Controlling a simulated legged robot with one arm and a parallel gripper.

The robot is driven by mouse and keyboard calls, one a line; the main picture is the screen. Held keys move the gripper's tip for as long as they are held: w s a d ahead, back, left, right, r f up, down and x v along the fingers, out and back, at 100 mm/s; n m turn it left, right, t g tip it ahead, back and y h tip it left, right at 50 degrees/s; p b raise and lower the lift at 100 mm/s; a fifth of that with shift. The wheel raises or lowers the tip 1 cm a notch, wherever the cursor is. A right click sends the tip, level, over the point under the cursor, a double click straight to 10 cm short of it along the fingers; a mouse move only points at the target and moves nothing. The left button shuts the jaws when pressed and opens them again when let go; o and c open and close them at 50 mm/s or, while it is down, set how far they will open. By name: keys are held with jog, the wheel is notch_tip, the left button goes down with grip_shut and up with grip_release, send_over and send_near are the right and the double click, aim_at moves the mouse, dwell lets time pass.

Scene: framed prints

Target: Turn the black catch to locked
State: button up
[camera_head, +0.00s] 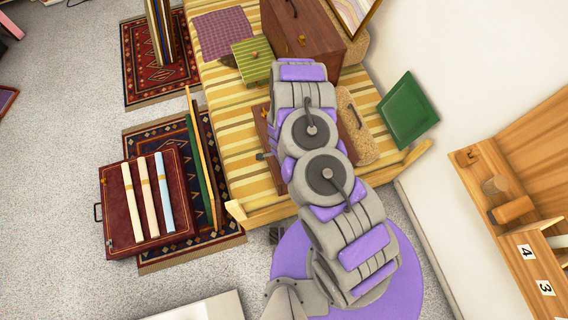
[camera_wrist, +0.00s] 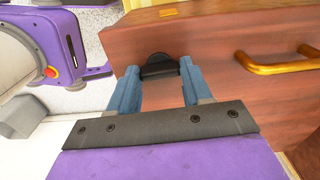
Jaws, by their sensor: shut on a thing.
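In the wrist view, the black catch (camera_wrist: 160,67) sits on the face of a reddish-brown wooden case (camera_wrist: 215,38). My gripper (camera_wrist: 159,73) has its two blue-grey fingers on either side of the catch and is shut on it. The catch's lower part and any lock marking are not visible. In the head view, my arm covers most of a brown wooden piece (camera_head: 262,124) on the striped bed, and my gripper and the catch cannot be made out there.
The striped bed (camera_head: 250,190) also bears a brown box (camera_head: 295,30) and a green striped box (camera_head: 252,60). A green frame (camera_head: 408,110) leans right.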

jog(key=shift+w+m, duration=0.15)
jog(key=shift+m, duration=0.15)
dwell(0.4)
jog(key=o, duration=1.1)
jog(key=shift+a, duration=0.1)
jog(key=shift+c, duration=0.2)
notch_tip(320, 180, up, 17)
jog(key=p, duration=0.5)
jog(key=shift+r, duration=0.15)
jog(key=shift+a, duration=0.1)
